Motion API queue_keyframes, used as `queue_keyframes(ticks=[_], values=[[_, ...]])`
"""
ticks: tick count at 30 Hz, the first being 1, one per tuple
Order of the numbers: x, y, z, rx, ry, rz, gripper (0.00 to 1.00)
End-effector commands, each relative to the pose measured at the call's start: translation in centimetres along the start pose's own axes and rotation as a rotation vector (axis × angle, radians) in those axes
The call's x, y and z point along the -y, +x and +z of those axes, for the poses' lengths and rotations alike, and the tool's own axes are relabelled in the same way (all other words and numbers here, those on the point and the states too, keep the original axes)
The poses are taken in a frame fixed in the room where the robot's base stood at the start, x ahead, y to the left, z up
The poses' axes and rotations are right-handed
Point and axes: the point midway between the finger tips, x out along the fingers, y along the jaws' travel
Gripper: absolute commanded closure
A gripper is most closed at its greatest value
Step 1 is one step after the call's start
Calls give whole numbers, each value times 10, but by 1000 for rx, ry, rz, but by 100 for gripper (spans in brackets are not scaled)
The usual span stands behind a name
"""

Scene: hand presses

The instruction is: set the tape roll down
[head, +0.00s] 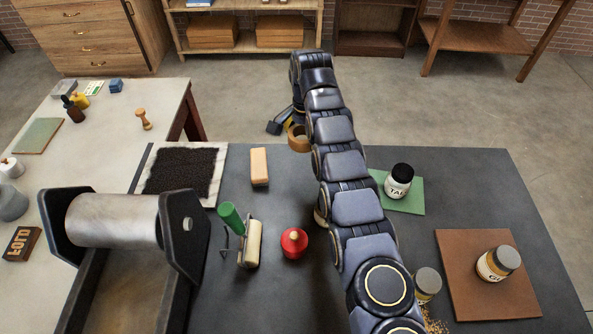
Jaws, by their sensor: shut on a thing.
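The tape roll (298,139) is a tan ring near the far edge of the dark tabletop (430,165), just left of my arm. My gripper (288,127) is at the far end of the arm, shut on the tape roll. The arm partly hides the roll's right side. I cannot tell from this view how high the roll is above the table or the floor behind it.
A cream block (259,167), a green-handled roller (243,240) and a red round-bodied item (294,243) stand left of my arm. A labelled jar (399,181) stands on a green mat (404,204); another jar (498,263) stands on a brown board (462,289). A press (120,222) is at left.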

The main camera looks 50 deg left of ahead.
Motion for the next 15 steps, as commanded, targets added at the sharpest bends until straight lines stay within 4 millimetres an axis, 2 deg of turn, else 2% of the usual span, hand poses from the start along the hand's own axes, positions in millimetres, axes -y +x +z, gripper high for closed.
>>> queue_keyframes(ticks=[4, 15], values=[[10, 13, 11, 0, 19, 0, 61], [9, 59, 13, 4, 22, 3, 61]])
